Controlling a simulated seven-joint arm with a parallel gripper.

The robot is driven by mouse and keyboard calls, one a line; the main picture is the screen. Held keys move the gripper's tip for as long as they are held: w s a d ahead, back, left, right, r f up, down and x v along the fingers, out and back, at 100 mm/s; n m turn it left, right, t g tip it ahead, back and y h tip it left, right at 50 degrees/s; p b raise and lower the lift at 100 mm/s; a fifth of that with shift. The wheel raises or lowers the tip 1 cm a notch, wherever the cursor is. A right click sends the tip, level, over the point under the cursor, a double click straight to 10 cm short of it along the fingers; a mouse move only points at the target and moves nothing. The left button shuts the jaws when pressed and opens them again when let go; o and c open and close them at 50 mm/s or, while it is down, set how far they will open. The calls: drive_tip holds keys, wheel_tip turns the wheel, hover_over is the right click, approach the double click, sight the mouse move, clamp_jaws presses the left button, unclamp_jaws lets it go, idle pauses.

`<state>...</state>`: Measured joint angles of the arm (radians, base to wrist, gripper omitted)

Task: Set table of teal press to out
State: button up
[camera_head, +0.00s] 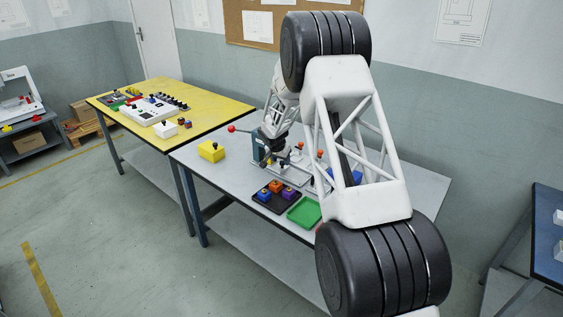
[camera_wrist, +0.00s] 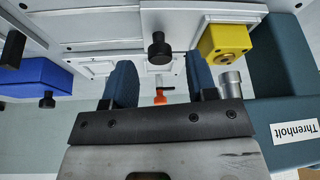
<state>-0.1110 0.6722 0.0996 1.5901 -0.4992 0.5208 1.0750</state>
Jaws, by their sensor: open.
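The teal press (camera_head: 258,147) stands on the grey bench, with a red ball on a lever at its left. In the wrist view its teal body (camera_wrist: 273,65) is at the right, labelled "Threnholt". A yellow block (camera_wrist: 222,40) with a dark knob sits close to its silver cylinder (camera_wrist: 230,83). A black knob (camera_wrist: 160,48) stands on a pale plate that looks like part of the press table; I cannot tell how far out it is. My gripper (camera_wrist: 160,65) is open around empty space near this knob. My arm partly hides the press in the head view.
An orange-tipped part (camera_wrist: 160,97) shows between my fingers, farther down. A blue block (camera_wrist: 40,76) is at the left. In the head view, a dark tray of coloured blocks (camera_head: 276,206), a green tray (camera_head: 304,212) and a yellow block (camera_head: 211,151) are on the bench.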

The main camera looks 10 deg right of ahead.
drive_tip(key=shift+x, duration=0.85)
drive_tip(key=shift+r, duration=0.1)
clamp_jaws()
